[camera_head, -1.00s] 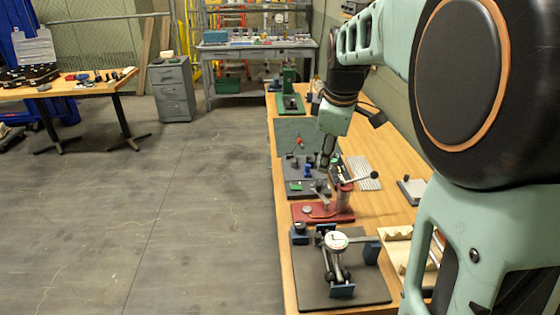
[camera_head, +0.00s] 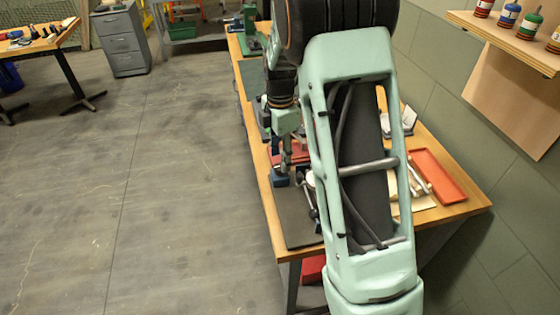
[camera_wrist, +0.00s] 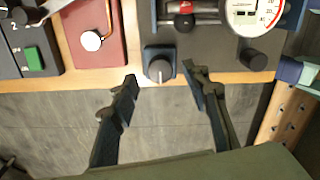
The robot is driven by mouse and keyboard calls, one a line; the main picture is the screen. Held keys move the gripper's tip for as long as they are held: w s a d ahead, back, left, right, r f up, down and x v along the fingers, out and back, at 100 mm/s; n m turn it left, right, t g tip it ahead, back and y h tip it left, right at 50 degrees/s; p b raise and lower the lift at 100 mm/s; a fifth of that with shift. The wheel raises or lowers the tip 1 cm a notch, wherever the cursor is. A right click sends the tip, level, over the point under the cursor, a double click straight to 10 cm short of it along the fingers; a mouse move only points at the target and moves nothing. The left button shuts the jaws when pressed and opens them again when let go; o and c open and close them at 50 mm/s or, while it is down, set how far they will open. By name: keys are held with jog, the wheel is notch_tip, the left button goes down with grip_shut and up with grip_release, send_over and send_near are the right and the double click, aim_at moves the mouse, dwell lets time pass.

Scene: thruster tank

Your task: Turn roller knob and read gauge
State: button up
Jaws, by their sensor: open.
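A dark round knob with a pale pointer line (camera_wrist: 159,63) sits on a blue-grey block at the table edge in the wrist view. My gripper (camera_wrist: 159,74) is open and empty, its two dark fingers on either side of the knob's place in the picture; I cannot tell if they touch it. A white dial gauge with red figures (camera_wrist: 252,14) is cut off at the top; its needle is not readable. In the head view, my gripper (camera_head: 284,162) hangs over the blue block (camera_head: 279,179) on the dark base plate (camera_head: 298,225). My arm hides most of the gauge rig.
A red plate with a white round button (camera_wrist: 93,39) and a dark panel with a green switch (camera_wrist: 34,58) lie left of the knob. A dark cylinder (camera_wrist: 252,60) stands to its right. An orange tray (camera_head: 437,175) lies farther right. Open floor lies left of the table.

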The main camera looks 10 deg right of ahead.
aim_at(280, 170)
jog(key=shift+f, duration=1.45)
jog(key=shift+c, duration=0.5)
jog(key=c, duration=1.1)
jog(key=shift+o, duration=0.2)
